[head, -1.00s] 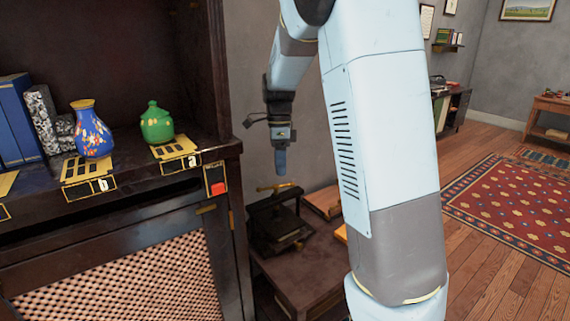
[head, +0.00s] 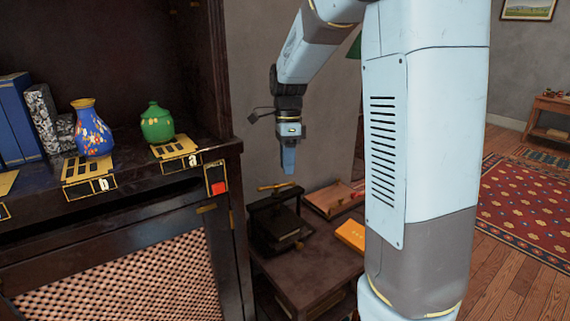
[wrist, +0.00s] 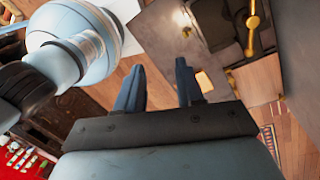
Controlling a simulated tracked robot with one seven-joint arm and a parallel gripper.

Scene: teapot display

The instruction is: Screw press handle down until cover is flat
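The black press (head: 262,228) stands on a low dark wood table beside the cabinet. Its brass handle (head: 276,186) lies across the top, and it also shows in the wrist view (wrist: 252,22) at the upper right. A dark book-like block (head: 284,223) sits inside the press; I cannot tell whether its cover is flat. My gripper (head: 288,172) points down a little above the handle in the head view, apart from it. In the wrist view my gripper (wrist: 160,68) has its two blue fingers spread, with nothing between them.
The low table (head: 305,272) also holds a wooden tray (head: 328,201) and an orange book (head: 350,235), right of the press. The cabinet at left carries a blue vase (head: 92,133) and a green lidded pot (head: 157,124).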

